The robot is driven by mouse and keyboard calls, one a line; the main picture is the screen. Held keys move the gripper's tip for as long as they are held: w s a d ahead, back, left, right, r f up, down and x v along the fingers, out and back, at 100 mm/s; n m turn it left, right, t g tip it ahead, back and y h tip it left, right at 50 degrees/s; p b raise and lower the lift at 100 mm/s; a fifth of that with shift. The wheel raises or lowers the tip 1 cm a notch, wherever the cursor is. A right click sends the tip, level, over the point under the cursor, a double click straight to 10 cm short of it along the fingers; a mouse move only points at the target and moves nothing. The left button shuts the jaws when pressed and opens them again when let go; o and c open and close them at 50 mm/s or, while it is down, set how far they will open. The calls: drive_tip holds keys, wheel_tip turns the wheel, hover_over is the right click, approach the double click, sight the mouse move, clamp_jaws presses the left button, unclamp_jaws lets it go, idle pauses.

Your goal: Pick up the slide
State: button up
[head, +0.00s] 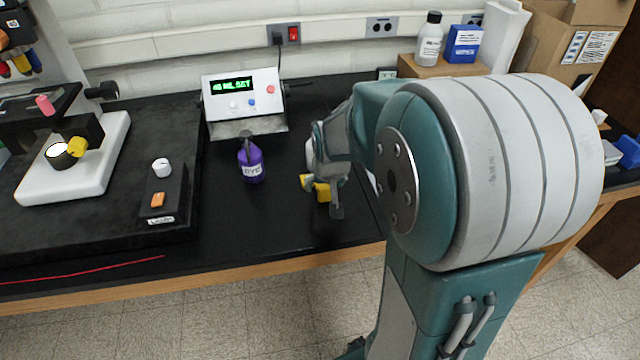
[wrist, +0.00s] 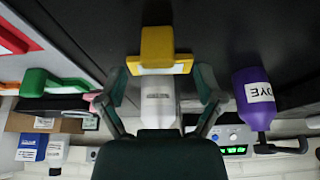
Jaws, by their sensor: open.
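The slide appears to be the piece with a thick yellow end (wrist: 157,45) and a pale, labelled flat body (wrist: 158,95) in the wrist view. In the head view, the yellow part (head: 322,192) shows beside my gripper (head: 324,186), partly hidden by it. My gripper (wrist: 161,76) is open, with one finger on each side of the pale body. Gaps show between the fingers and the slide. I cannot tell how high the fingertips are above the black bench.
A purple dye bottle (head: 251,162) stands left of my gripper, close to one finger in the wrist view. A display box (head: 243,95) stands behind it. A microscope (head: 75,160) and switch box (head: 160,195) are at the left.

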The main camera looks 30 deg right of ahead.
sight(325, 187)
drive_tip(key=shift+x, duration=1.55)
drive_tip(key=shift+d+r, duration=0.1)
clamp_jaws()
drive_tip(key=shift+r, duration=0.1)
